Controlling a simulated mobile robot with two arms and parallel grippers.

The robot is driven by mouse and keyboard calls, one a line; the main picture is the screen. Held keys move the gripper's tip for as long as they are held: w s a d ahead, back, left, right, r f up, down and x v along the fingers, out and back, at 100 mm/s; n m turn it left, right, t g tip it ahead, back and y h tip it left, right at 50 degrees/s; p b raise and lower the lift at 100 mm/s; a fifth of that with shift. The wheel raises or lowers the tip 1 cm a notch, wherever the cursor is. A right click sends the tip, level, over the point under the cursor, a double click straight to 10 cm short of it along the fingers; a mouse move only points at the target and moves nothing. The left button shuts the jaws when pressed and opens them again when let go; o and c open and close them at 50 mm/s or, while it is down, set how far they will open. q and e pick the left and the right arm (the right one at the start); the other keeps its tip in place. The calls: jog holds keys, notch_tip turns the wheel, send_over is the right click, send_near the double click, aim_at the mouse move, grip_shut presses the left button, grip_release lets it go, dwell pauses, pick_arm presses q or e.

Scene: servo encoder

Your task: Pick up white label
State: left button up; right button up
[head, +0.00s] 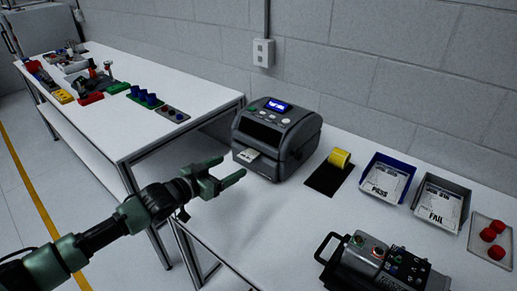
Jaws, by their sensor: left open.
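The white label (248,155) sticks out of the front slot of the dark grey label printer (277,137), which stands on the right-hand white table against the wall. My left gripper (235,170) is green and black and open. It is in front of and slightly left of the printer, its fingers pointing right toward the label, apparently just short of it. I see nothing between its fingers. My right gripper is not in view.
Right of the printer are a yellow roll (339,158) on a black pad, a blue PASS tray (387,180), a grey FAIL tray (440,202) and a tray of red parts (490,238). A grey control device (378,265) stands in front. Another table (150,75) holds several fixtures.

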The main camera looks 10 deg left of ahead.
aim_at(245, 157)
pick_arm(q)
jog(key=x, duration=0.2)
jog(key=p+x, duration=0.1)
jog(key=x, duration=0.2)
jog(key=p+x, duration=0.1)
jog(key=x, duration=0.1)
jog(key=shift+w+r, duration=0.25)
jog(key=shift+r, duration=0.05)
jog(key=shift+w+f, duration=0.1)
jog(key=c, duration=1.4)
jog(key=shift+c, duration=0.2)
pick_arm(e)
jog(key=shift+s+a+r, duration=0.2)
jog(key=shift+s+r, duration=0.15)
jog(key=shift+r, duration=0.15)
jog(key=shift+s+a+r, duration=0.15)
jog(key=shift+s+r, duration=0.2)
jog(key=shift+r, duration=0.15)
